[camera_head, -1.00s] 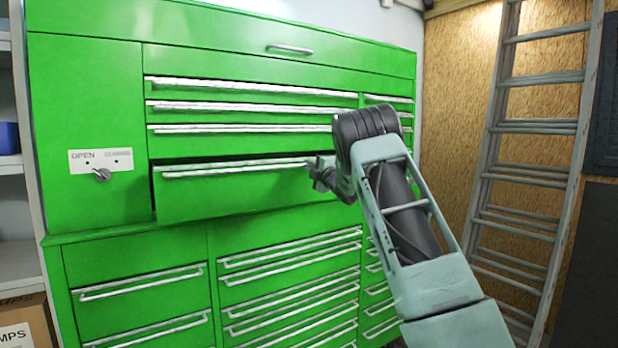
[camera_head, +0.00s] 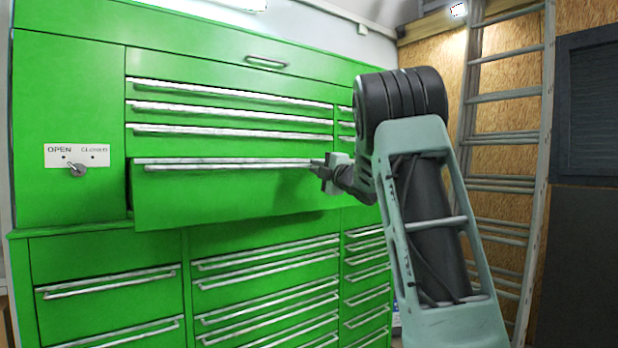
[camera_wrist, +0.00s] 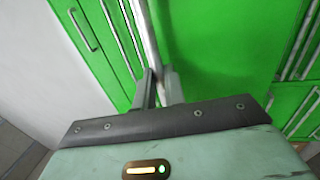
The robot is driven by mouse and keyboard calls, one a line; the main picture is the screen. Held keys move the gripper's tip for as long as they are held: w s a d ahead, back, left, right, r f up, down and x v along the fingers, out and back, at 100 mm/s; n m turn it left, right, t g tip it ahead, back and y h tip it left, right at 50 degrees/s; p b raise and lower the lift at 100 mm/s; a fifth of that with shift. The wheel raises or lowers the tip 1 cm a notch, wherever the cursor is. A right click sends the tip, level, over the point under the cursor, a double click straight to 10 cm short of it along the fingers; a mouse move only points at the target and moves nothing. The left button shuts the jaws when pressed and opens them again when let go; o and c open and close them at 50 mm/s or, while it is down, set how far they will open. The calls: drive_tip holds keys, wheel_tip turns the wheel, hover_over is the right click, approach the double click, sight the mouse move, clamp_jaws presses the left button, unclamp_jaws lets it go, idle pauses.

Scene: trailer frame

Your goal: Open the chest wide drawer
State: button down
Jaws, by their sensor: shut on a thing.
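The green chest (camera_head: 75,130) fills the left and middle of the head view. Its wide drawer (camera_head: 225,198) is pulled out, its front standing forward of the chest face. A long silver handle (camera_head: 235,165) runs along the top of that drawer front. My gripper (camera_head: 322,170) is at the right end of this handle. In the wrist view my gripper (camera_wrist: 158,88) has its two fingers on either side of the silver handle bar (camera_wrist: 148,45), shut on it. The inside of the drawer is hidden.
Shallow drawers (camera_head: 230,107) above and more drawers (camera_head: 265,280) below are shut. A lock switch (camera_head: 77,168) is on the left panel. A ladder (camera_head: 505,130) leans against the wood wall at right.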

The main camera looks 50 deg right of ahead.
drive_tip(key=shift+b+v, duration=0.5)
drive_tip(key=shift+v, duration=0.75)
drive_tip(key=shift+r, duration=0.15)
drive_tip(key=c, duration=1.5)
unclamp_jaws()
drive_tip(key=shift+s, duration=0.1)
drive_tip(key=b+v, duration=0.3)
drive_tip(key=v, duration=1.4)
drive_tip(key=shift+s, duration=0.15)
